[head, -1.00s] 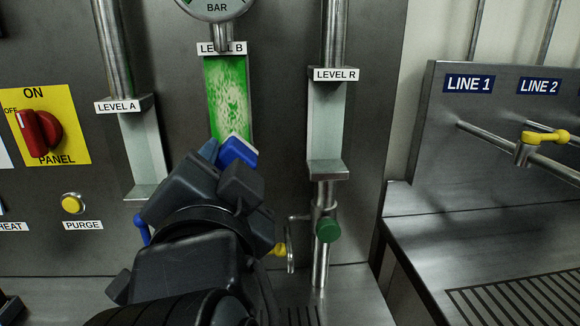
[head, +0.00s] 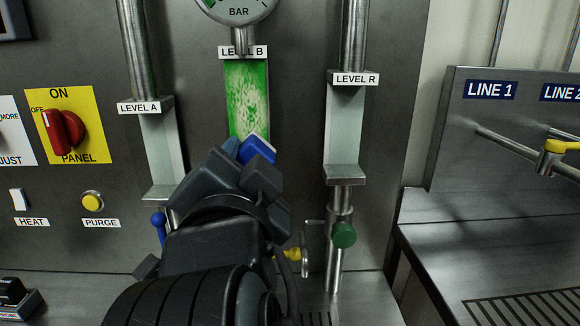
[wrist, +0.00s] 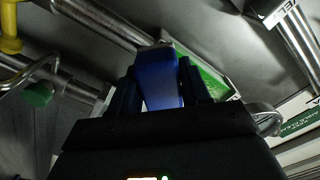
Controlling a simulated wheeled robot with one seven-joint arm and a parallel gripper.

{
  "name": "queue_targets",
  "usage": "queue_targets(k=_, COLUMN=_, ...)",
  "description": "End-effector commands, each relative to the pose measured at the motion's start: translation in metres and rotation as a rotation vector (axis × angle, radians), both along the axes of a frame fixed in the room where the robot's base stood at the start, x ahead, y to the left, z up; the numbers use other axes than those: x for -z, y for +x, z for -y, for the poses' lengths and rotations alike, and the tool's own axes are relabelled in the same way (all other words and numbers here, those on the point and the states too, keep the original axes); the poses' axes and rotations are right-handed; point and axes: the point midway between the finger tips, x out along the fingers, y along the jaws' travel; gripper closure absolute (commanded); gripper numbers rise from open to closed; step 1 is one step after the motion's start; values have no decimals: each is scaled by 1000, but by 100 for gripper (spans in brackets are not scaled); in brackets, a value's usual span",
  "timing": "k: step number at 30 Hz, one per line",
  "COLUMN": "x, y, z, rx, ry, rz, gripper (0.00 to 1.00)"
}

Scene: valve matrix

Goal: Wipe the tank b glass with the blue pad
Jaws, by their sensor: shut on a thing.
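The tank b glass (head: 246,92) is the upright sight glass under the LEVEL B label in the head view. Its face is bright green with pale, blotchy patches over the middle. My gripper (head: 247,151) is at the lower end of this glass, shut on the blue pad (head: 259,148). In the wrist view the blue pad (wrist: 158,80) stands between the two dark fingers, with the green glass (wrist: 205,75) just behind and to its right. The lower end of the glass is hidden by my gripper. I cannot tell whether the pad touches the glass.
The LEVEL A glass (head: 163,150) stands to the left and the LEVEL R glass (head: 344,125) to the right. A green-knobbed valve (head: 343,235) is below LEVEL R. A red panel switch (head: 64,128) and yellow purge button (head: 92,201) are at left.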

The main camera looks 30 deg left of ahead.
Motion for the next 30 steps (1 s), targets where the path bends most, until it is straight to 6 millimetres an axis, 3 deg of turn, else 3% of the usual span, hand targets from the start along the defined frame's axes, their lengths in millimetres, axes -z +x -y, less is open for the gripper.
queue_targets(k=8, x=-1, y=3, z=-1, rx=0, ry=0, rz=0, gripper=78)
queue_targets(k=21, x=-35, y=1, z=0, rx=1, ry=2, rz=1, gripper=78)
queue_targets(k=30, x=-44, y=1, z=0, rx=1, ry=1, rz=0, gripper=78)
